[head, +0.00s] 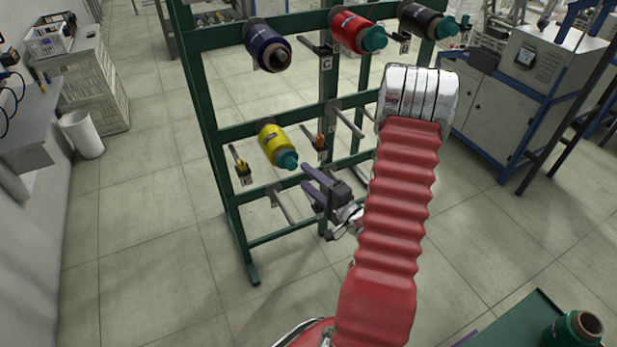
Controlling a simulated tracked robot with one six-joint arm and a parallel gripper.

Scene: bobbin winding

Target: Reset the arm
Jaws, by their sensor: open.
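My gripper (308,184) shows in the head view, at the front of the green rack (204,118). Its two purple fingers are apart and nothing is between them. The fingers point left, just below and to the right of the yellow bobbin (272,144), which sits on the rack with a teal tip. I cannot tell whether the upper finger touches that tip. My red arm covers part of the rack's right side.
A dark blue bobbin (267,48), a red bobbin (352,30) and a black bobbin (424,20) hang on the upper bar. Empty pegs stick out lower down. A green bobbin (573,330) stands at bottom right. A blue-framed machine (524,90) stands right.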

